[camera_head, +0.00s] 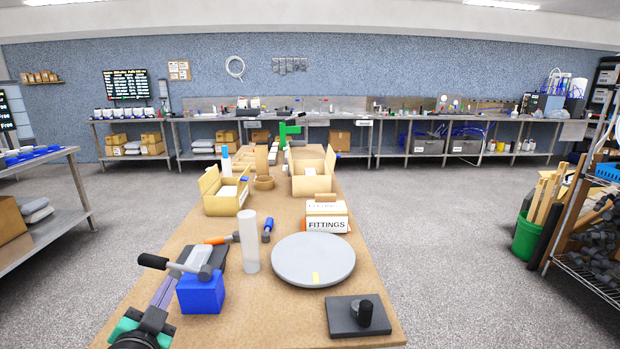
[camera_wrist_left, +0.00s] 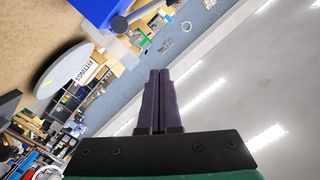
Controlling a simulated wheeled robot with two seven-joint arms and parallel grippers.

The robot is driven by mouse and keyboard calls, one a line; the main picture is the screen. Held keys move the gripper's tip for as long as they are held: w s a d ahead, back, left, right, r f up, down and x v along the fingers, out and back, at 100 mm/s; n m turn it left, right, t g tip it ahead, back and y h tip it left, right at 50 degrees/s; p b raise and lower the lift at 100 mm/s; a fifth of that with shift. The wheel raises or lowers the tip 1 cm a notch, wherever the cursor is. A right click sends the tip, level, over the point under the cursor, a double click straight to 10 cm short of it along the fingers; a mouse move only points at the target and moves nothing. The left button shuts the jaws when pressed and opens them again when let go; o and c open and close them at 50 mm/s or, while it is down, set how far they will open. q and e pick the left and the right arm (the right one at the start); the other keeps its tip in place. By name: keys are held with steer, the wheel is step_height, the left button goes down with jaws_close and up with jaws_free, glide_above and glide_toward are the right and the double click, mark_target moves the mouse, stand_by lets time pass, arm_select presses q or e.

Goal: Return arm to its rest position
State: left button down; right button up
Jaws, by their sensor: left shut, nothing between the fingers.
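My left gripper (camera_head: 168,287) comes in at the lower left of the head view, left of the blue block (camera_head: 201,292). In the left wrist view its two dark purple fingers (camera_wrist_left: 159,75) lie together, with nothing between them. The blue block also shows at the top of the left wrist view (camera_wrist_left: 98,10), apart from the fingers there. My right gripper is not in view.
On the table (camera_head: 248,326) are a dark tool with a black handle (camera_head: 155,261), a white cylinder (camera_head: 249,242), a grey disc (camera_head: 313,259), a FITTINGS box (camera_head: 327,224), a black plate with a knob (camera_head: 357,315) and open cardboard boxes (camera_head: 226,201). The table's left edge is close to my gripper.

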arm_select(q)
steer(key=s+a+f+n+g, duration=0.1)
steer(key=s+f+n+g, duration=0.35)
steer(key=f, duration=0.85)
steer(key=s+d+f+g+h, duration=0.2)
steer(key=s+d+f+g, duration=0.1)
steer(key=s+f+g, duration=0.3)
steer(key=s+d+f+g+h, duration=0.1)
steer(key=s+d+f+g, duration=0.15)
steer(key=s+f, duration=0.6)
step_height(320, 180, down, 19)
steer(key=s+g, duration=0.2)
steer(key=s+a+f+g, duration=0.1)
steer(key=s+a+f, duration=0.2)
steer(key=s+f, duration=1.3)
steer(key=shift+s+a+m, duration=0.2)
steer(key=shift+s+m, duration=0.25)
steer(key=shift+s, duration=0.25)
steer(key=shift+f, duration=0.1)
